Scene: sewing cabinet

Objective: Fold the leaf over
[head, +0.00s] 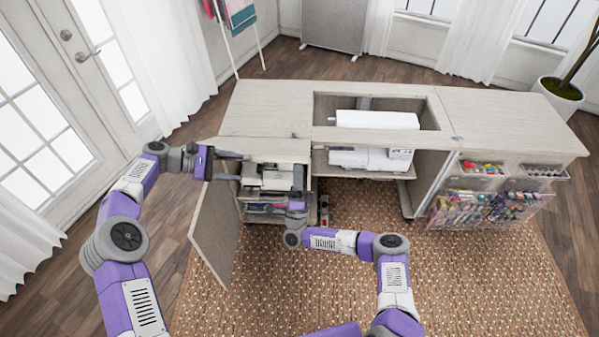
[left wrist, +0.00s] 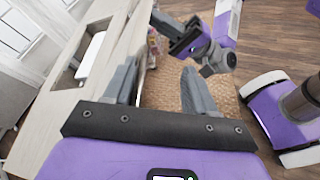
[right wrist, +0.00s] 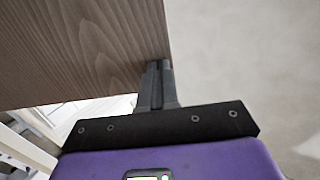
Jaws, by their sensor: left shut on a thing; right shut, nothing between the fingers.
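The sewing cabinet has a pale wood top, and I take its left panel (head: 265,105) as the leaf; it lies flat. My left gripper (head: 230,155) is at the panel's front left corner, shut on its edge. In the left wrist view the fingers (left wrist: 160,85) stand apart beside the pale wood top (left wrist: 105,110); the exact contact is unclear. My right gripper (head: 298,168) is shut and empty below the panel's front edge. In the right wrist view its closed fingertips (right wrist: 158,68) are beside a brown wood board (right wrist: 80,50); I cannot tell if they touch.
A white sewing machine (head: 370,158) sits in the middle opening. An open door (head: 216,225) stands at the cabinet's left front. Shelves with items are behind my right gripper. Clear bins (head: 480,205) with supplies hang at the right.

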